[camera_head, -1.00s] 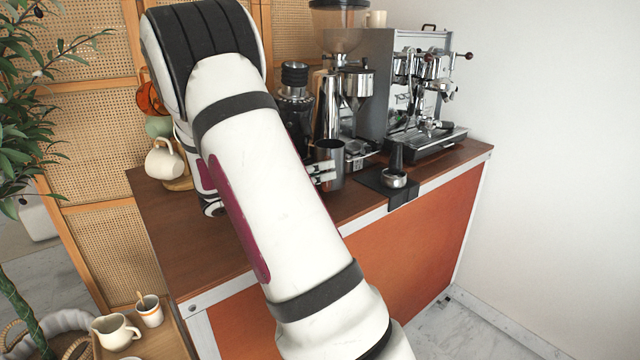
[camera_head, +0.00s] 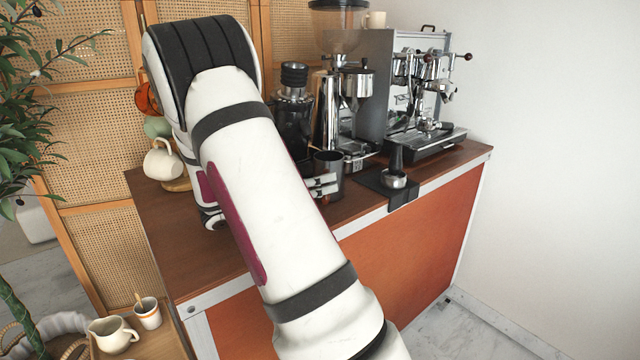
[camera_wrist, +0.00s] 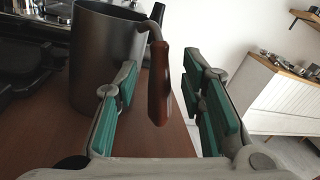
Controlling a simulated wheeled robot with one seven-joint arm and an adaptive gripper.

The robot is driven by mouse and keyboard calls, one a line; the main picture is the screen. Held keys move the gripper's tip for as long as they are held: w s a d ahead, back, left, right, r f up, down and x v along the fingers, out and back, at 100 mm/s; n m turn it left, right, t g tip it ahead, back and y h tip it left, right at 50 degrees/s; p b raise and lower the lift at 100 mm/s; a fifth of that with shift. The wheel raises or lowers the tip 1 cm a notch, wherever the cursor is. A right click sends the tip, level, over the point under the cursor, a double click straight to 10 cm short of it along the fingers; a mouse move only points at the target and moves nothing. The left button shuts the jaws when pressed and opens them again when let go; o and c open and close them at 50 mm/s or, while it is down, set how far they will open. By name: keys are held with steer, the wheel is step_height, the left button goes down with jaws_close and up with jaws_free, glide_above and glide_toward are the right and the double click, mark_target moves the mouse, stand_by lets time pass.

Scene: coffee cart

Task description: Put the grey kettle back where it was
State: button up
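The grey kettle (camera_head: 333,166), an open-topped metal vessel, stands upright near the front of the wooden counter, left of the black mat. In the wrist view the kettle (camera_wrist: 98,60) fills the left, with its brown wooden handle (camera_wrist: 159,85) pointing at me. My gripper (camera_wrist: 165,110) is open. Its green-padded fingers are on either side of the handle, with visible gaps. In the head view my gripper (camera_head: 322,185) is beside the kettle, partly hidden by my arm. The kettle's base is mostly hidden there.
The black mat (camera_head: 403,198) with a tamper (camera_head: 396,170) lies right of the kettle. Behind stand a coffee grinder (camera_head: 357,85) and the espresso machine (camera_head: 425,100). A cream mug (camera_head: 163,160) hangs at left. The counter's front edge is close.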

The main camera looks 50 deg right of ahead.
steer(key=v, duration=1.2)
steer(key=shift+p, duration=0.3)
steer(key=s+a+r+m+y, duration=0.3)
steer(key=s+r+m+y, duration=0.15)
steer(key=s, duration=0.35)
steer(key=s+a+f+m+t+y, duration=0.1)
steer(key=s+a+m+t+y, duration=0.7)
steer(key=s+a, duration=1.1)
steer(key=a+m+y, duration=0.3)
steer(key=m+y, duration=0.1)
steer(key=shift+s+t, duration=0.3)
step_height(320, 180, up, 14)
steer(key=t+p, duration=0.2)
steer(key=p, duration=1)
steer(key=shift+t, duration=0.3)
steer(key=shift+d, duration=0.15)
